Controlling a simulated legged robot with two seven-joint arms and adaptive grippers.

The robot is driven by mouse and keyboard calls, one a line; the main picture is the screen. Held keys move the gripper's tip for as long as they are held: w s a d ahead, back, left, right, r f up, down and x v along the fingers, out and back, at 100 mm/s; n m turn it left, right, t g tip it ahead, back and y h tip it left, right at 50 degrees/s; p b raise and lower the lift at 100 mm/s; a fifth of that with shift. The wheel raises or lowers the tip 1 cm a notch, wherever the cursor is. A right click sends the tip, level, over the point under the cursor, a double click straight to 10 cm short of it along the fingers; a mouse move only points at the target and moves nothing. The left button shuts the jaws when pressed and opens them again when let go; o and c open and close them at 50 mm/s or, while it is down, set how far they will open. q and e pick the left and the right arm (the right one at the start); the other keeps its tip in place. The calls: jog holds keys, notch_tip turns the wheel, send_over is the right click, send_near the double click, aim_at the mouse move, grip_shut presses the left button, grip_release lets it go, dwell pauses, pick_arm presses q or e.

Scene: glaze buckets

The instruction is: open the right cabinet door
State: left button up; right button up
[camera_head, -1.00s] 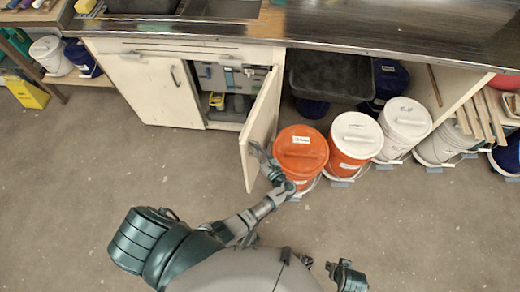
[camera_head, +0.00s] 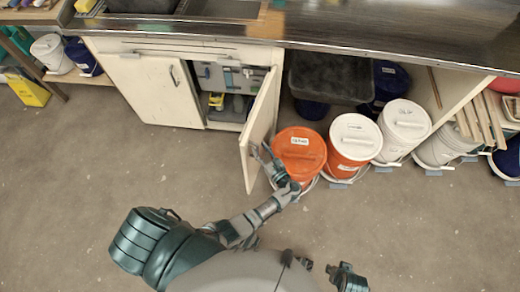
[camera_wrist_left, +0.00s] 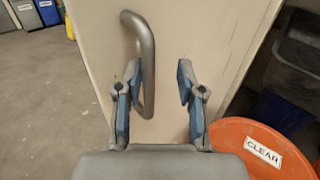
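The right cabinet door (camera_head: 260,126) is swung wide open, its free edge pointing toward me. The inside of the cabinet (camera_head: 232,78) shows behind it. My left gripper (camera_head: 265,156) is at the door's outer face, on its right side. In the left wrist view the grey curved handle (camera_wrist_left: 148,60) is on the pale door panel (camera_wrist_left: 190,35). There my left gripper (camera_wrist_left: 160,82) is open, and the handle's lower part lies between its fingers, close to the left finger. Contact cannot be told. Part of my right arm shows at the bottom, without clear fingers.
An orange bucket (camera_head: 299,150) stands right beside the door and my left gripper; its lid also shows in the left wrist view (camera_wrist_left: 235,135). An orange bucket with a white lid (camera_head: 355,137) and more buckets stand further right. The left cabinet door (camera_head: 150,88) is shut. The floor in front is clear.

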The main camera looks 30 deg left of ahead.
pick_arm(q)
jog(key=v, duration=1.2)
jog(key=shift+a, duration=0.1)
